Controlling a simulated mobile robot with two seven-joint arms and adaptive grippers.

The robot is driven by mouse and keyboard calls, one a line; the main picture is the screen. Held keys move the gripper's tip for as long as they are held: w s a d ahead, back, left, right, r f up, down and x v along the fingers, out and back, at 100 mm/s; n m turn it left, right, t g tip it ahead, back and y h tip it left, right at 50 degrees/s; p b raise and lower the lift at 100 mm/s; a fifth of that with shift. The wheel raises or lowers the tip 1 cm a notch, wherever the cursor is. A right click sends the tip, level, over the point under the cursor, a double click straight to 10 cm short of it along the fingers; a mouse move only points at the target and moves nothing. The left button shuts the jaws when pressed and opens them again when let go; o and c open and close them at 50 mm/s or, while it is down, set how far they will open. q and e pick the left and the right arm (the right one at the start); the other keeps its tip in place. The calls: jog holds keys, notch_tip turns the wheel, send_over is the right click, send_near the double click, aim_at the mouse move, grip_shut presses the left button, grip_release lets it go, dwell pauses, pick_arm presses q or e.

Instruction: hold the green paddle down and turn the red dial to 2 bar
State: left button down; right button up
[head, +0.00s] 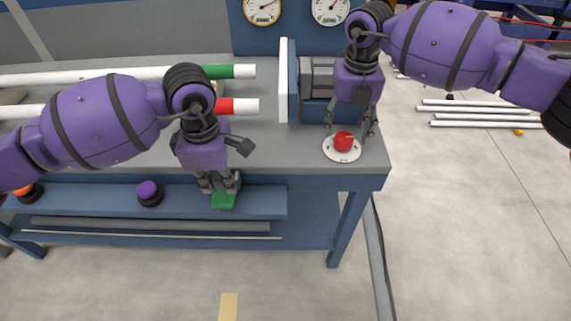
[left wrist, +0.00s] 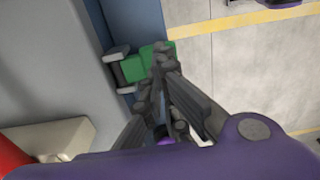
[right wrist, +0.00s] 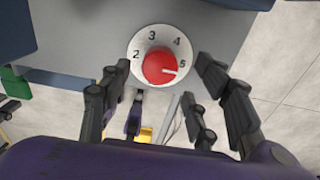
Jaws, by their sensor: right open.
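The red dial (head: 343,142) sits on a white round plate at the bench's right front corner. In the right wrist view the dial (right wrist: 159,67) has marks 2 to 5 around it, and its white line points at 5. My right gripper (head: 350,128) is open, its fingers spread on either side of the dial, apart from it in the right wrist view (right wrist: 165,85). The green paddle (head: 223,199) is on the blue front rail, also in the left wrist view (left wrist: 140,64). My left gripper (head: 220,186) looks shut, fingertips at the paddle; contact is unclear.
A purple button (head: 149,193) is on the front rail. Two gauges (head: 262,10) (head: 330,10) are at the back. Loose white pipes (head: 480,115) lie on the floor at right.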

aim_at(222, 197)
pick_arm(q)
jog(key=shift+f, duration=2.25)
jog(key=shift+s+f, duration=0.1)
jog(key=shift+f, duration=0.15)
jog(key=shift+s, duration=0.1)
pick_arm(e)
jog(key=m, duration=0.5)
jog(key=shift+m, duration=0.4)
jog(key=shift+f, duration=2.55)
jog(key=shift+c, duration=0.5)
jog(key=shift+s, duration=0.1)
jog(key=c, duration=0.9)
jog(key=shift+f, duration=0.15)
jog(key=shift+c, duration=0.9)
